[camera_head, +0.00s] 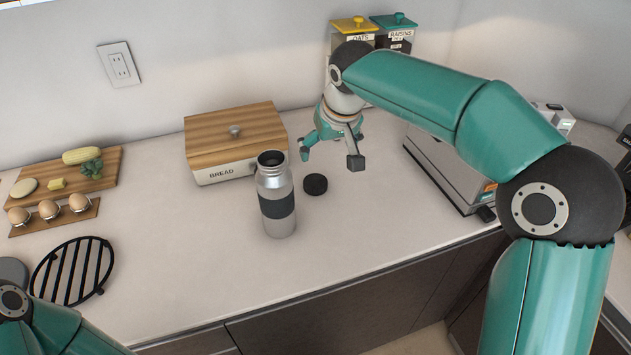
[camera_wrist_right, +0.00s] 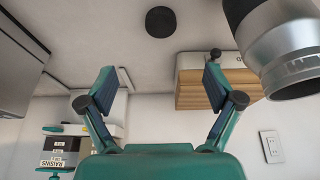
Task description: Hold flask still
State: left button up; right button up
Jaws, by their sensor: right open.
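The flask (camera_head: 276,196) is a silver metal bottle with a dark band. It stands upright and uncapped on the counter, in front of the bread box. A round black lid (camera_head: 315,184) lies flat on the counter just right of it. My right gripper (camera_head: 331,158) is open and empty above the counter, behind and right of the lid. In the right wrist view its fingers (camera_wrist_right: 157,90) are spread with nothing between them; the lid (camera_wrist_right: 160,22) and the flask's metal top (camera_wrist_right: 292,60) show beyond. My left arm shows at the lower left of the head view, its gripper out of frame.
A bread box (camera_head: 236,144) with a wooden lid stands behind the flask. A board (camera_head: 66,172) with food, an egg holder (camera_head: 54,215) and a black trivet (camera_head: 72,271) are at left. A silver appliance (camera_head: 440,170) stands at right. The counter front is clear.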

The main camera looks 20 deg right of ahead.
jog(key=p, duration=0.1)
send_over(316, 181)
jog(key=s, duration=0.3)
notch_tip(316, 181, down, 11)
jog(key=shift+r, duration=0.1)
jog(key=shift+w, duration=0.1)
jog(key=shift+w+f+p, duration=0.25)
jog(key=shift+f+p, duration=0.15)
jog(key=p+x, duration=0.1)
jog(key=x, duration=0.2)
jog(key=shift+w+f, duration=0.15)
jog(key=shift+w, duration=0.1)
jog(key=shift+w+f, duration=0.15)
jog(key=shift+f, duration=0.2)
jog(key=c, duration=0.9)
